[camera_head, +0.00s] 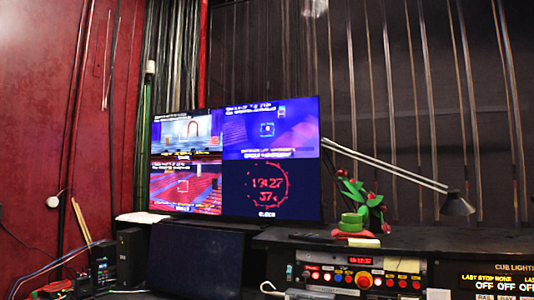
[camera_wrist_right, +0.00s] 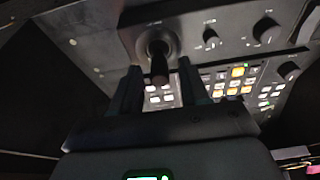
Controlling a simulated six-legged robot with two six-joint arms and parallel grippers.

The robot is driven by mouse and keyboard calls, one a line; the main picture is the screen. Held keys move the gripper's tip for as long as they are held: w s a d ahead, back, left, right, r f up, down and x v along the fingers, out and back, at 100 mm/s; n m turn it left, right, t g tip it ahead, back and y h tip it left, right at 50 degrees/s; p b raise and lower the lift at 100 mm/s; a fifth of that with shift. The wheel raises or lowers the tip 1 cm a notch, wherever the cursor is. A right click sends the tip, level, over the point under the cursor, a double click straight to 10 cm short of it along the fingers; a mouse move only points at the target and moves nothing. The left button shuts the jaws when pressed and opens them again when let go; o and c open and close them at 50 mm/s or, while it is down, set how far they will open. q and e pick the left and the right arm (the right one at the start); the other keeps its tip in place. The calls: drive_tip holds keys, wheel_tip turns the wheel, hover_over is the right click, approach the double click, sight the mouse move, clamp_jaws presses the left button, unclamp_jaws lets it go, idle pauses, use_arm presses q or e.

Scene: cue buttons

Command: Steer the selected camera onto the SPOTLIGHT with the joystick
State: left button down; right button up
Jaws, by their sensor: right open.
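The joystick (camera_wrist_right: 159,68) is a short dark stick in a round collar on a grey control panel (camera_wrist_right: 100,50) in the right wrist view. My right gripper (camera_wrist_right: 158,82) is open, with one finger on each side of the stick; whether either finger touches it I cannot tell. The monitor (camera_head: 237,160) in the head view has four pictures: a stage with a red arch, a blue picture with a small central frame, red seats with a square marker, and a red clock on black. Their captions are too blurred to read, and I cannot make out a spotlight. My left gripper is not in view.
Knobs (camera_wrist_right: 265,31) and lit white and amber buttons (camera_wrist_right: 238,72) lie right of the joystick. In the head view, a rack with a red button (camera_head: 363,280), a desk lamp (camera_head: 456,205) and a green plant-like object (camera_head: 352,222) stand right of the monitor.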

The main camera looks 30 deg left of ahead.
drive_tip(key=shift+r+p, duration=1.95)
drive_tip(key=shift+r, duration=1.2)
drive_tip(key=shift+f, duration=0.1)
